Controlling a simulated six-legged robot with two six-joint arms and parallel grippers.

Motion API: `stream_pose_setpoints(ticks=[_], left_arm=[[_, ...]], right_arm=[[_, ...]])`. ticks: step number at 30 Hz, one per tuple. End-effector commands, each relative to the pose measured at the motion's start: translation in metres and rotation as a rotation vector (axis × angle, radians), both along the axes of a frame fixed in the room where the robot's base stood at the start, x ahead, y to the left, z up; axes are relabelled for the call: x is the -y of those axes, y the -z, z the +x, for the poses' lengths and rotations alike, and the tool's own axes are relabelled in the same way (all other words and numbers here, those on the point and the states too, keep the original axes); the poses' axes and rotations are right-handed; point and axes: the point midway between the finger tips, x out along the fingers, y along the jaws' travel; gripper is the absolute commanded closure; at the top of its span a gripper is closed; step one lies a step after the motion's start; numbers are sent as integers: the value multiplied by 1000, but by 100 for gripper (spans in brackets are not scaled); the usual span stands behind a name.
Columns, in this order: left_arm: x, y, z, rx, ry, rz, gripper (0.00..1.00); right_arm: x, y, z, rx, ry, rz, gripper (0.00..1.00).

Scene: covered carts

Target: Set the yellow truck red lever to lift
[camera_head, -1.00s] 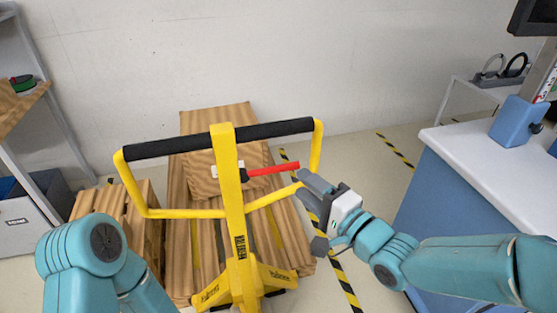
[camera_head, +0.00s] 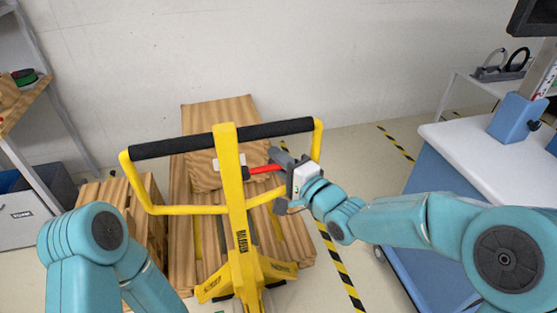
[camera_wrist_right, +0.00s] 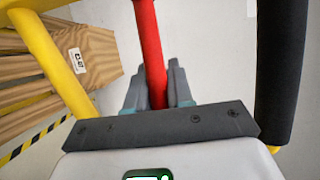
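The yellow truck's frame (camera_head: 230,185) stands upright in the middle of the head view, with a black grip bar (camera_head: 178,145) across its top. The red lever (camera_head: 262,169) sticks out to the right from its post. My right gripper (camera_head: 281,160) is at the lever's outer end and hides it. In the right wrist view, the lever (camera_wrist_right: 148,40) runs between the two grey fingers (camera_wrist_right: 157,90). Whether they press on it I cannot tell. My left arm shows at the lower left; its gripper is out of the picture.
A blue and white counter (camera_head: 480,165) stands on the right. Shelves (camera_head: 40,100) stand at the left. Black and yellow floor tape (camera_head: 345,280) runs right of the pallets. The white wall (camera_head: 270,50) is behind.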

Motion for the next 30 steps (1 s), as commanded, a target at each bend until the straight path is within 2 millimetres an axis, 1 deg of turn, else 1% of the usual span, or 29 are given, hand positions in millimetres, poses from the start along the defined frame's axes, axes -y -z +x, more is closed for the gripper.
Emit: stream_pose_setpoints(ticks=[5,7,12,15,18,22,30], left_arm=[[0,2,0,0,0,0,100],[0,9,0,0,0,0,100],[0,44,0,0,0,0,100],[0,62,0,0,0,0,100],[0,74,0,0,0,0,100],[0,79,0,0,0,0,100],[0,78,0,0,0,0,100]], right_arm=[[0,1,0,-1,-1,3,100],[0,6,0,-7,0,24,100],[-2,25,-1,-49,-2,161,100],[-4,31,-1,-79,-2,252,100],[-5,35,-2,-103,-2,320,100],[-6,34,-2,-119,-3,369,100],[-7,32,-3,-128,-2,381,100]])
